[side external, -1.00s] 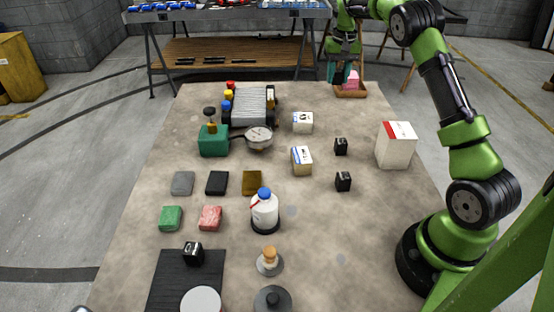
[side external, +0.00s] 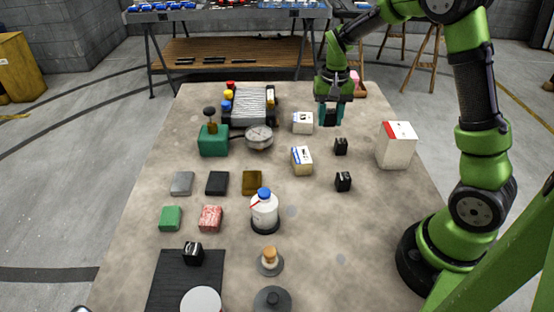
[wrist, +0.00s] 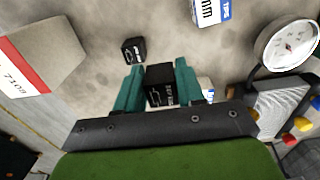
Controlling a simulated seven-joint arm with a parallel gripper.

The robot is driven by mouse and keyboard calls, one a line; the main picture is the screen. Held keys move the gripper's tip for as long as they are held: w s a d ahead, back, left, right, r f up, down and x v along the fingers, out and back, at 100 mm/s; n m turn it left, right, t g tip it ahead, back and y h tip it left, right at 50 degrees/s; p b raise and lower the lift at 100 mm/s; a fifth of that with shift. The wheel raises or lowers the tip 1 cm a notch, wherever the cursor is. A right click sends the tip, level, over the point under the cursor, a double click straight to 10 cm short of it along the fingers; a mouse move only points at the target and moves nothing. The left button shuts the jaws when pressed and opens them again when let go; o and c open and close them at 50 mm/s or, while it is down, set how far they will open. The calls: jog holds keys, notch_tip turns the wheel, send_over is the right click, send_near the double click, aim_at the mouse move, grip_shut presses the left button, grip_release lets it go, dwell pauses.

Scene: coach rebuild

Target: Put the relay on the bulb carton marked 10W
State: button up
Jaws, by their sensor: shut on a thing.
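My gripper (side external: 331,116) is shut on a small black relay (wrist: 160,88) with white print, held between the teal fingers. In the side view it hangs just right of the far white-and-blue carton (side external: 303,123); in the wrist view that carton (wrist: 209,86) is mostly hidden behind a finger. A second carton (side external: 301,160), tan and white with a blue label, stands nearer; it shows at the top of the wrist view (wrist: 213,10), cut off by the edge. I cannot tell which carton reads 10W. Both carton tops look clear in the side view.
Two black blocks (side external: 341,146) (side external: 343,181) stand right of the cartons. A large white box with a red band (side external: 394,148) is at the right. A round gauge (side external: 259,138) lies left of the cartons. A wooden tray (side external: 361,92) is at the back.

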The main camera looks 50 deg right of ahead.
send_over(303, 119)
jog(key=shift+w+d+f, duration=0.1)
jog(key=shift+d+f, duration=0.05)
jog(key=shift+f, duration=2.2)
jog(key=shift+f, duration=0.15)
jog(key=o, duration=1)
